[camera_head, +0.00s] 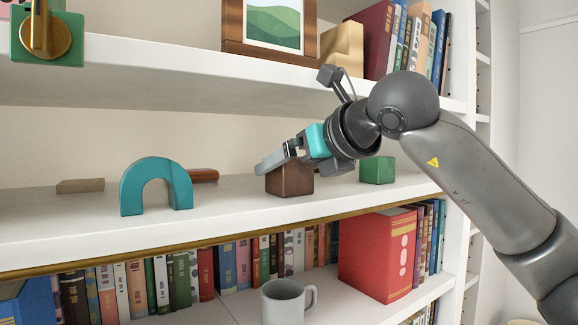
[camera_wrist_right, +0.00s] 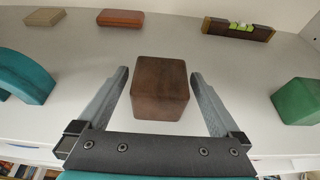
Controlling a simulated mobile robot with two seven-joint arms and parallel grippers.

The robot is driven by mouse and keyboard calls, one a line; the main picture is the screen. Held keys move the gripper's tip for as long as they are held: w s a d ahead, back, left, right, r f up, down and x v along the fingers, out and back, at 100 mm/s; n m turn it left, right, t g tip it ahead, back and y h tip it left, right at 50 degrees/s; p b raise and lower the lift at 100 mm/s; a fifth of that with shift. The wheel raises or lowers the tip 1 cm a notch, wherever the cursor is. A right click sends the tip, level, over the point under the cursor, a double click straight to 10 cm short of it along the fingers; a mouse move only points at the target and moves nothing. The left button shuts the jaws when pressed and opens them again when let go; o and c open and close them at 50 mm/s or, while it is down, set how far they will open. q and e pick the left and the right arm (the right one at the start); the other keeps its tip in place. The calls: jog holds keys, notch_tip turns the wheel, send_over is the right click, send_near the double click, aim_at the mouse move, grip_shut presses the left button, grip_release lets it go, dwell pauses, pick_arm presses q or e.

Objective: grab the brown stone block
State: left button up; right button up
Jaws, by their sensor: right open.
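The brown stone block (camera_head: 290,180) sits on the middle shelf in the head view, right of the teal arch. In the right wrist view the brown block (camera_wrist_right: 160,88) stands between the two fingers, with a visible gap on each side. My right gripper (camera_head: 273,158) is open; its fingers reach around the block's upper part and hide some of it. In the wrist view the right gripper (camera_wrist_right: 159,80) has one finger on either side of the block. My left gripper is not in view.
A teal arch (camera_head: 156,187) stands to the left and a green block (camera_head: 377,170) to the right. Behind lie a reddish-brown bar (camera_wrist_right: 120,19), a tan piece (camera_wrist_right: 45,16) and a spirit level (camera_wrist_right: 238,29). The upper shelf (camera_head: 180,82) overhangs.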

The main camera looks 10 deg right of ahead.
jog(key=shift+w+a+f, duration=0.1)
jog(key=shift+w+f, duration=0.1)
jog(key=shift+w, duration=0.15)
jog(key=shift+c, duration=0.2)
grip_shut()
dwell(0.4)
jog(key=shift+r, duration=0.2)
